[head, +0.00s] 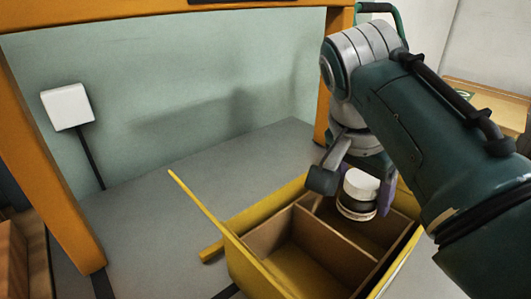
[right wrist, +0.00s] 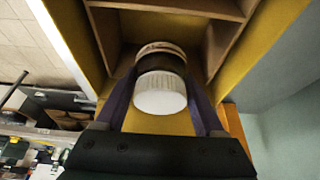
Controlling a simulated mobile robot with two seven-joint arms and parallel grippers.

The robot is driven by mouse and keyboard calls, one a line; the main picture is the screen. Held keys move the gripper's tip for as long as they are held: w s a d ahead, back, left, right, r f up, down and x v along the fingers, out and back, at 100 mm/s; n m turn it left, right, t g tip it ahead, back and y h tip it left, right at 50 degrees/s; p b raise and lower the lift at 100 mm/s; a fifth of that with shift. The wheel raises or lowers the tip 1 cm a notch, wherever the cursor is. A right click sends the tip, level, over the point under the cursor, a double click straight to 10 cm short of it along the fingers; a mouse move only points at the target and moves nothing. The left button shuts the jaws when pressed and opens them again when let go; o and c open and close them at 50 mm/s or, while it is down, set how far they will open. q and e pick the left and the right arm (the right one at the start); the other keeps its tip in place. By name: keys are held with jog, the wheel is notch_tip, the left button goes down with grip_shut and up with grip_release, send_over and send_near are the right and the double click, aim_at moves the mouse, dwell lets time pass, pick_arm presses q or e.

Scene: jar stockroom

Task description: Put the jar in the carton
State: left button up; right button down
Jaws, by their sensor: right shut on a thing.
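The jar (head: 357,203) has a white lid and a dark band around its body. My right gripper (head: 352,192) is shut on it and holds it upright at the carton. In the right wrist view the jar (right wrist: 160,84) sits between the two fingers of my right gripper (right wrist: 162,95). The yellow carton (head: 238,255) has brown dividers that make open compartments. The jar is over or partly in the back right compartment; I cannot tell whether it touches the bottom. The front compartment looks empty. My left gripper is not in view.
The carton stands on a grey surface (head: 150,225) with free room to its left. Orange posts (head: 50,150) frame the pale green back wall (head: 200,90). A white box on a dark stem (head: 67,107) is at the left. A wooden surface (head: 490,100) is at the far right.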

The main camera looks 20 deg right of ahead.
send_over(352, 238)
jog(key=a, duration=0.1)
jog(key=f, duration=0.3)
jog(key=f+b, duration=0.1)
jog(key=shift+s+a+f, duration=0.15)
jog(key=shift+s+f, duration=0.05)
jog(key=shift+s, duration=0.05)
pick_arm(q)
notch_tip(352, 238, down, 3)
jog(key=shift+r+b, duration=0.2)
jog(key=shift+b, duration=0.4)
pick_arm(e)
notch_tip(352, 238, down, 3)
jog(key=shift+f, duration=0.2)
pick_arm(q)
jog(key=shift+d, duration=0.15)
pick_arm(e)
jog(key=shift+f, duration=0.25)
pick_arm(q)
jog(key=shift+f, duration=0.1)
pick_arm(e)
jog(key=shift+f, duration=0.1)
grip_release()
